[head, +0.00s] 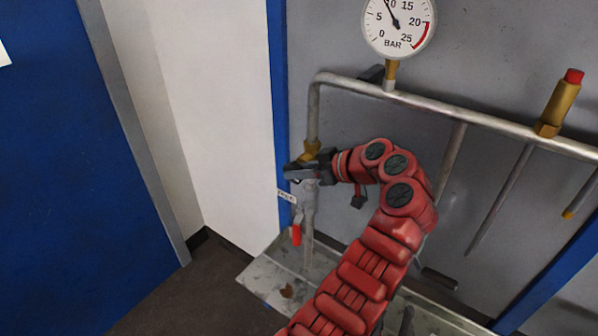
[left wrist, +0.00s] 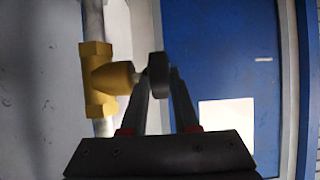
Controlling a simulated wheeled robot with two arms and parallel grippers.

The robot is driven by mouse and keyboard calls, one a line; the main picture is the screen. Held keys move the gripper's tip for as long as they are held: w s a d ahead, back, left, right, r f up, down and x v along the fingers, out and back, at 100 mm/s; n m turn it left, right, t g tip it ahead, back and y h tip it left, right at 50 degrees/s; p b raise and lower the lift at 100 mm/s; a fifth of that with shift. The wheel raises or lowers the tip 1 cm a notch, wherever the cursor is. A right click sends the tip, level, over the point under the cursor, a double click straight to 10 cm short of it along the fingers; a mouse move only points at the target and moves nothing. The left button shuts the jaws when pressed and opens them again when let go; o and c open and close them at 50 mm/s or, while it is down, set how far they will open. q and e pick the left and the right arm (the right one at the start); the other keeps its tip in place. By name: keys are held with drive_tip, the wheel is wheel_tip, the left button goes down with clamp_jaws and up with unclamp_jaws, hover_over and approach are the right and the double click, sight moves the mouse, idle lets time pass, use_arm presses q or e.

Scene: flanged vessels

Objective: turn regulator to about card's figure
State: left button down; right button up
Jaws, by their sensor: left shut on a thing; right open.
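The brass regulator (head: 311,152) sits on the vertical pipe at the left end of the pipework, and its body (left wrist: 98,80) fills the left of the left wrist view. Its dark round knob (left wrist: 158,76) is between the fingers of my left gripper (left wrist: 167,80), which is shut on it. In the head view my left gripper (head: 303,172) partly hides the regulator. The pressure gauge (head: 398,26) has its needle near 10 bar, perhaps just below. A small white card (head: 286,195) hangs beside the pipe; its writing is too small to read. My right gripper is not in view.
A red-handled valve (head: 296,235) is below the regulator, above a grey metal tray (head: 268,287). A brass fitting with a red cap (head: 559,102) stands on the pipe at right. A blue door (head: 75,180) is at left, with floor (head: 185,290) clear before it.

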use_arm(q)
drive_tip(key=shift+a+r, duration=0.1)
drive_tip(key=shift+r, duration=0.1)
drive_tip(key=c, duration=1.1)
unclamp_jaws()
drive_tip(key=shift+o, duration=0.8)
drive_tip(key=shift+w, duration=0.1)
drive_tip(key=shift+f, duration=0.1)
drive_tip(key=shift+s+d+b, duration=0.3)
drive_tip(key=shift+d, duration=0.15)
drive_tip(key=v, duration=1.6)
drive_tip(key=shift+r+b, duration=0.25)
drive_tip(key=shift+b, duration=0.15)
